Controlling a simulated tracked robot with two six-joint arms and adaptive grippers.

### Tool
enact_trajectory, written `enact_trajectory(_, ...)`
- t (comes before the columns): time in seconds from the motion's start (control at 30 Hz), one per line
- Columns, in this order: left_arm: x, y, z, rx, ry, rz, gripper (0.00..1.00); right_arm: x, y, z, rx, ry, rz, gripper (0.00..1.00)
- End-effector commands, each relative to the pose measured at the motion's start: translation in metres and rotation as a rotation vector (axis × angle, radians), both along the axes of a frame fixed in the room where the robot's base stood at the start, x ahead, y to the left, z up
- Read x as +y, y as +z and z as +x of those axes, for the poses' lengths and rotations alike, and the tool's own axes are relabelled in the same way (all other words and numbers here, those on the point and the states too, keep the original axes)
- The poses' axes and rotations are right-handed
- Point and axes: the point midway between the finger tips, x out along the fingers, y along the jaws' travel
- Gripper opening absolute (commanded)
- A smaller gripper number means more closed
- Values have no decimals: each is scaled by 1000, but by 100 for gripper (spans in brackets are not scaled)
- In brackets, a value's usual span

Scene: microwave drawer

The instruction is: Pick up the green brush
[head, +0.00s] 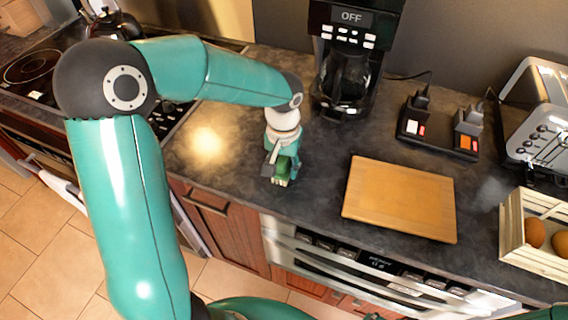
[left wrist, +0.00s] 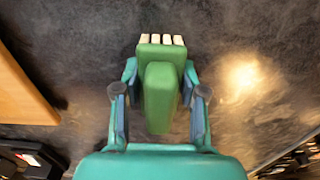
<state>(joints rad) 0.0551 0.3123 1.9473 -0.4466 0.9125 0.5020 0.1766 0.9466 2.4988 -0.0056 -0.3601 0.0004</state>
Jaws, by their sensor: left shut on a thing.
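The green brush (head: 284,169) is at the counter's front part, left of the cutting board in the head view. It has a green block body and pale bristles along one end. My left gripper (head: 279,160) is shut on it from above. In the left wrist view the brush (left wrist: 161,85) sits between the two fingers of my left gripper (left wrist: 160,100), with its bristles at the far end. I cannot tell whether the brush touches the counter. My right gripper is not in view.
A wooden cutting board (head: 400,197) lies right of the brush. A coffee maker (head: 350,60) stands behind it. A black power strip (head: 438,135), a toaster (head: 540,115) and a wooden crate (head: 535,262) are further right. The stove (head: 32,68) is at the left.

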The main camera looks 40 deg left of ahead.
Motion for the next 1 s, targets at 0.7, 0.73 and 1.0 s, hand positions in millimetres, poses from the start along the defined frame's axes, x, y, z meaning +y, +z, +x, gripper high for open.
enact_trajectory(0.7,1,34,1,-6,3,0,6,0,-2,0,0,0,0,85)
enact_trajectory(0.73,1,40,1,-7,3,1,6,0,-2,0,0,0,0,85)
enact_trajectory(1.0,1,112,1,-9,2,1,6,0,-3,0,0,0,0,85)
